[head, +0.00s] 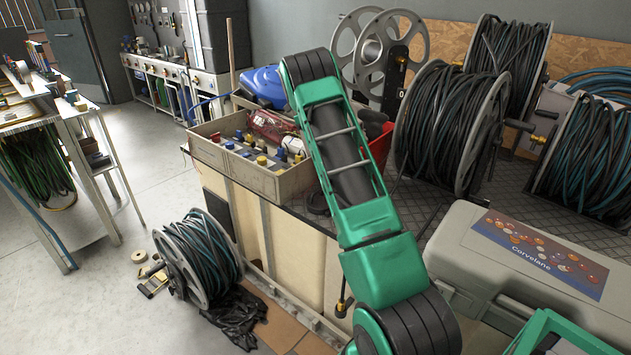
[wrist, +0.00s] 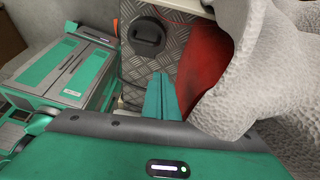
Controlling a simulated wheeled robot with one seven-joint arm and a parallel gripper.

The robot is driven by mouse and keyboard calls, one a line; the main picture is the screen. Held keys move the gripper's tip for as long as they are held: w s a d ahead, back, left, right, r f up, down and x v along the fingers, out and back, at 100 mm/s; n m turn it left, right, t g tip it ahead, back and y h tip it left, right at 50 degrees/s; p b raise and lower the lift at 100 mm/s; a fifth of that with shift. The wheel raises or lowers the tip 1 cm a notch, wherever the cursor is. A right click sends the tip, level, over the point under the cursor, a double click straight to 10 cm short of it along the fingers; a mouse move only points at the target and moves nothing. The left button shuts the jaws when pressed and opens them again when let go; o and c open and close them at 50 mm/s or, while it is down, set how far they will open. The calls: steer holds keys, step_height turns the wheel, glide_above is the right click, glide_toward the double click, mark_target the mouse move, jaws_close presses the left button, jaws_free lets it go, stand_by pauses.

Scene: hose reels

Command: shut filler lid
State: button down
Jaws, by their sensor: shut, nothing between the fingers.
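In the wrist view, my gripper (wrist: 163,92) shows its two teal fingers together, with nothing between them. A black rounded fitting (wrist: 147,36) with a recessed centre sits on grey diamond-pattern plate just beyond the fingertips. It looks like the filler lid, but I cannot tell for sure or see whether it stands open. The fingers look apart from it. In the head view my green arm reaches down to the lower right. My gripper and the black fitting cannot be made out there.
In the wrist view, a red surface (wrist: 202,60) and a rough pale shape (wrist: 265,65) crowd the fingers' right side. In the head view, hose reels (head: 455,125), a grey case (head: 525,255) and a parts crate (head: 245,165) surround my arm. Open floor lies left.

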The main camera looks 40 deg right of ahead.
mark_target(318, 191)
steer(key=s+r+n+t, duration=0.1)
steer(key=s+r+t, duration=0.2)
steer(key=s+t, duration=0.35)
steer(key=shift+m+t+y, duration=0.45)
steer(key=shift+m+y, duration=0.25)
steer(key=shift+m, duration=0.2)
steer(key=a+x, duration=0.1)
steer(key=x, duration=0.3)
steer(key=a+x, duration=0.1)
steer(key=x, duration=0.3)
steer(key=a+x, duration=0.1)
steer(key=x, duration=0.3)
steer(key=shift+s, duration=0.1)
steer(key=shift+f, duration=0.65)
steer(key=shift+w+a+f, duration=0.25)
steer(key=shift+w+f, duration=0.2)
steer(key=shift+f, duration=0.1)
steer(key=shift+r, duration=0.1)
